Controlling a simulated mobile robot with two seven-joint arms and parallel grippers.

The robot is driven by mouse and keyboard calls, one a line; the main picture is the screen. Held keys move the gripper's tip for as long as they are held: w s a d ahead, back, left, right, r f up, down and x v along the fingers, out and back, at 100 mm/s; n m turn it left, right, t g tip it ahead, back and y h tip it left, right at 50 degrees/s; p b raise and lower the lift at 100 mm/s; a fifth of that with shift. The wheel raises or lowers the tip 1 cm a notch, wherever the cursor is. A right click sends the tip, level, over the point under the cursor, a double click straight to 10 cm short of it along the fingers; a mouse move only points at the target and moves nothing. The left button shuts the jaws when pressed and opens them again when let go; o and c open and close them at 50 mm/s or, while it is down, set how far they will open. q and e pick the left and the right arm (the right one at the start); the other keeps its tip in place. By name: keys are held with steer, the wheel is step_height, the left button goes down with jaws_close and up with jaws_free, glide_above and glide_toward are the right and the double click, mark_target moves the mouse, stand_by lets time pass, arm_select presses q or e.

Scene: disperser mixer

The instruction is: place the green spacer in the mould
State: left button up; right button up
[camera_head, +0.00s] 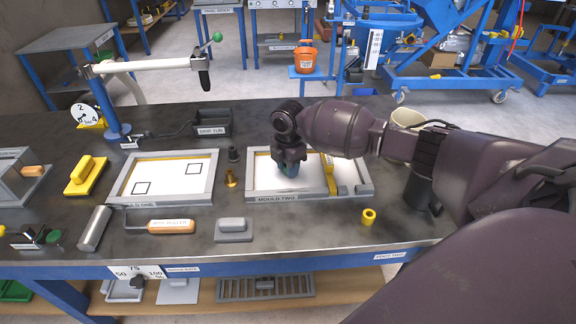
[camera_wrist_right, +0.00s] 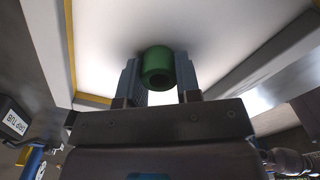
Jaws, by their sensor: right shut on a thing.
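The green spacer (camera_wrist_right: 157,68) is a short hollow cylinder, held upright or nearly so between the two fingers of my right gripper (camera_head: 290,164). In the right wrist view, the pale floor of a mould lies close behind the spacer. In the head view the gripper is over the left part of the mould labelled MOULD TWO (camera_head: 300,198), and it mostly hides the spacer. I cannot tell whether the spacer touches the mould floor. A second mould, labelled MOULD ONE (camera_head: 210,190), stands to the left with two black square outlines on its white floor. My left gripper is out of view.
A yellow spacer (camera_head: 368,217) stands before MOULD TWO. A brass piece (camera_head: 230,178) and a dark piece (camera_head: 233,155) stand between the moulds. The drip tub (camera_head: 213,123) is behind. A grey float (camera_head: 234,229) and an orange-handled roller (camera_head: 171,226) lie in front.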

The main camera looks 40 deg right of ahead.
steer(key=o, duration=1)
steer(key=shift+c, duration=0.2)
steer(key=shift+r, duration=0.1)
steer(key=shift+r, duration=0.3)
step_height(320, 180, up, 12)
steer(key=p, duration=0.2)
steer(key=shift+f, duration=0.25)
steer(key=shift+s+f, duration=0.1)
